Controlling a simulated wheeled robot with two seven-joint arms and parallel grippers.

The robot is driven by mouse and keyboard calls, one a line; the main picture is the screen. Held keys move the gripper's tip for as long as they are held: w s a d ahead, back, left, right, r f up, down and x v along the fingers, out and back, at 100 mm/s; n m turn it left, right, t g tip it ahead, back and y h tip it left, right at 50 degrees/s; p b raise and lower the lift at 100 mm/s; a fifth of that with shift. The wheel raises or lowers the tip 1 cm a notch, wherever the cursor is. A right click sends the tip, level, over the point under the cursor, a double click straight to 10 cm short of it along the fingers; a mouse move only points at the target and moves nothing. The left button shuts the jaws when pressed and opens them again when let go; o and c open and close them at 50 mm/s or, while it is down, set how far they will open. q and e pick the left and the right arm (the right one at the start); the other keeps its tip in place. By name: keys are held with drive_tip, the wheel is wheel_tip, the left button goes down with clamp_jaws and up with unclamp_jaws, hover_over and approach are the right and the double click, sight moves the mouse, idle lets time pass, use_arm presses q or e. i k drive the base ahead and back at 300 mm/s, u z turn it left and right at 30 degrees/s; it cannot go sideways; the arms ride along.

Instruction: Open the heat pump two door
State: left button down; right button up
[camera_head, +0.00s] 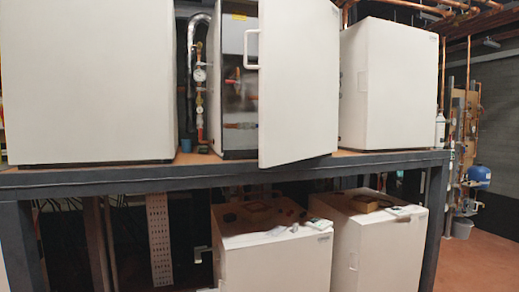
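The middle white heat pump cabinet (233,85) stands on the upper shelf. Its white door (298,85) is swung partly open towards me, hinged on the right side. A white handle (252,49) sits on the door's left edge. Pipes with red and orange valves show inside the cabinet. I cannot tell from the picture which cabinet is number two. Neither of my grippers shows in this view.
A white cabinet (88,80) stands at the left and another (388,82) at the right. The dark shelf edge (200,179) runs across the front. White units (272,262) (375,245) stand below. Open floor (475,265) lies at the right.

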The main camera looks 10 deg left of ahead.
sight(298, 67)
drive_tip(key=u, duration=0.15)
drive_tip(key=i, duration=0.85)
drive_tip(key=z, duration=0.25)
